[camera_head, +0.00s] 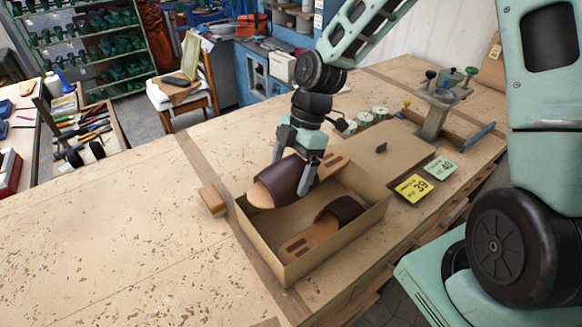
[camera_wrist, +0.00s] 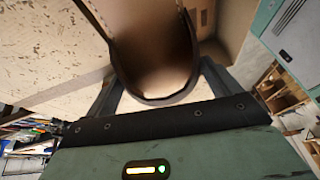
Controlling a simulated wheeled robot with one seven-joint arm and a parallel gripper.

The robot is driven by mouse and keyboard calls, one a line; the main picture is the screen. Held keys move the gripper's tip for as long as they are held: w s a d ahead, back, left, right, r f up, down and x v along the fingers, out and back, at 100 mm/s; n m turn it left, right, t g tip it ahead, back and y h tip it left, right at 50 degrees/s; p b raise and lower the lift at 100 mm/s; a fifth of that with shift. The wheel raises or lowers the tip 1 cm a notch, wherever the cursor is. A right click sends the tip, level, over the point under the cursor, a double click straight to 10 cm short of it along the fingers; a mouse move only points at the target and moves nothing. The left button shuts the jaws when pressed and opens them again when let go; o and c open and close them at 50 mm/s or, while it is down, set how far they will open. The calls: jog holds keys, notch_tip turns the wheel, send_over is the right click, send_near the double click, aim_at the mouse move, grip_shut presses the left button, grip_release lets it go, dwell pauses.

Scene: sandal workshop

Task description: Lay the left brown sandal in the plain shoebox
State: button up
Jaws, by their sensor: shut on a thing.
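The plain shoebox (camera_head: 340,244) stands open on the workbench. One brown sandal (camera_head: 297,247) lies inside it, along its near side, with its dark strap to the right. Another brown sandal (camera_head: 262,197) is held by my gripper (camera_head: 296,180) over the far part of the box, its toe end over the box's far left corner. I cannot tell whether it touches the box. In the wrist view the held sandal's dark strap edge (camera_wrist: 165,101) lies between the fingers of my gripper (camera_wrist: 160,85). Which sandal is the left one is not clear.
A small wooden block (camera_head: 212,200) lies left of the box. A yellow card (camera_head: 412,188) and a green card (camera_head: 440,168) lie to its right. A metal stand (camera_head: 437,115) and several small tins stand behind. The workbench (camera_head: 120,240) is clear on the left.

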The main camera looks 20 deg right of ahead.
jog(key=shift+f, duration=0.15)
jog(key=shift+f+b, duration=0.3)
jog(key=shift+f, duration=0.25)
jog(key=shift+f, duration=0.1)
